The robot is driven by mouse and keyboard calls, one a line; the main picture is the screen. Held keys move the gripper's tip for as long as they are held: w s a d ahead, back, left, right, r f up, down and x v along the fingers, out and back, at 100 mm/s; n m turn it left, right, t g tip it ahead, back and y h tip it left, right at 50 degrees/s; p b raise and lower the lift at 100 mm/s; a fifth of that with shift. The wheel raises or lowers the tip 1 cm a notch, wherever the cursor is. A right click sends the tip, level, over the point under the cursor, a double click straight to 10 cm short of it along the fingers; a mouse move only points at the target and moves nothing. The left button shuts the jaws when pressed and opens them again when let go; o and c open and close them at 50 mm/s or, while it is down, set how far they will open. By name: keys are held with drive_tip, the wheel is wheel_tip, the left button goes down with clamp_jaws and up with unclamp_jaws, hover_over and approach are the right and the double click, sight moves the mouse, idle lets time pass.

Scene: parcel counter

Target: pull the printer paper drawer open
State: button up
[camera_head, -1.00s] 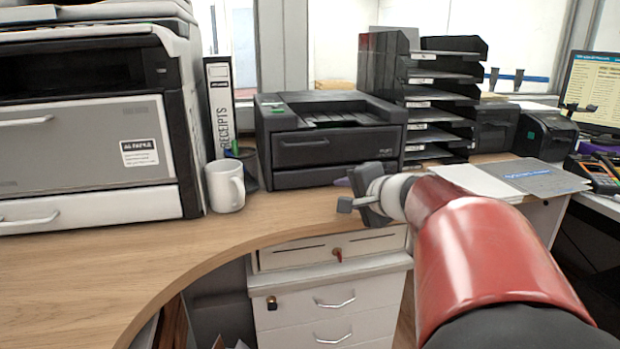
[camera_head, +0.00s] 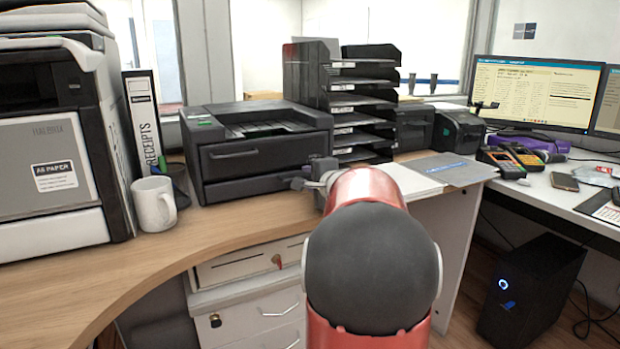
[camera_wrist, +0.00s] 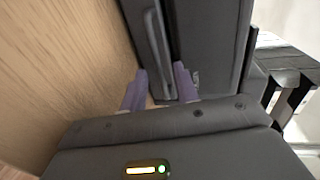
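The black printer (camera_head: 285,122) stands on the wooden counter, with its drawer front (camera_head: 262,160) shut and a bar handle (camera_head: 235,154) across it. In the wrist view the dark drawer front (camera_wrist: 182,40) and its handle (camera_wrist: 157,45) fill the middle, turned on end. My gripper (camera_head: 297,183) is at the right front of the printer, partly hidden by my arm. In the wrist view my gripper (camera_wrist: 161,78) is open, its two purple-grey fingers apart on either side of the handle's near end. I cannot tell whether they touch it.
A white mug (camera_head: 154,204) and a receipts binder (camera_head: 143,125) stand left of the printer, beside a large copier (camera_head: 50,160). Black letter trays (camera_head: 345,100) stand behind at the right. Papers (camera_head: 410,180) lie to the right. The counter (camera_head: 235,222) before the printer is clear.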

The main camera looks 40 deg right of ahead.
drive_tip(key=shift+w, duration=0.1)
clamp_jaws()
idle(0.3)
drive_tip(key=f+b+v, duration=0.2)
drive_tip(key=b+v, duration=0.1)
drive_tip(key=v, duration=0.8)
drive_tip(key=s+f+b+v, duration=0.1)
drive_tip(key=b+v, duration=0.3)
drive_tip(key=v, duration=0.8)
drive_tip(key=shift+s+f, duration=0.15)
drive_tip(key=shift+f, duration=0.7)
unclamp_jaws()
